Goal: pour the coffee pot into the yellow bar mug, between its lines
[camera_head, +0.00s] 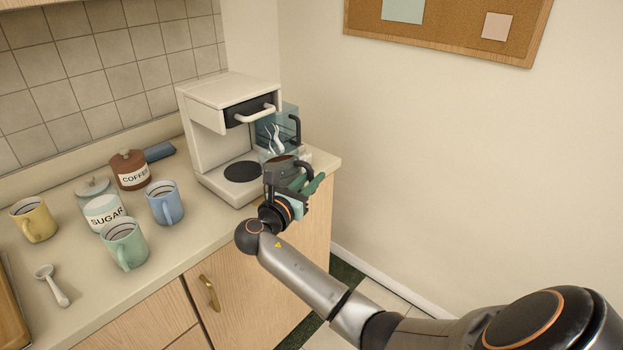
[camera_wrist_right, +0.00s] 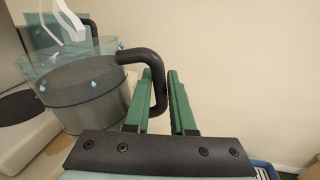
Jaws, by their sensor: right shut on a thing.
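The coffee pot (camera_head: 283,158) is a clear glass carafe with dark coffee in it and pale steam above. It is to the right of the coffee maker's bare hot plate, near the counter's right end. My right gripper (camera_head: 305,185) is shut on the pot's dark handle. In the right wrist view the pot (camera_wrist_right: 85,100) looks roughly upright, with the handle between the green fingers (camera_wrist_right: 162,92). I cannot tell how high its base is above the counter. The yellow mug (camera_head: 36,222) stands upright at the far left, with dark lines inside. My left gripper is out of view.
The cream coffee maker (camera_head: 205,135) has a bluish clear tank (camera_head: 268,122) at its right. A blue mug (camera_head: 169,205), green mug (camera_head: 128,250), sugar jar (camera_head: 100,208), coffee jar (camera_head: 130,172) and scoop (camera_head: 53,284) stand or lie between it and the counter's left. Front counter edge is clear.

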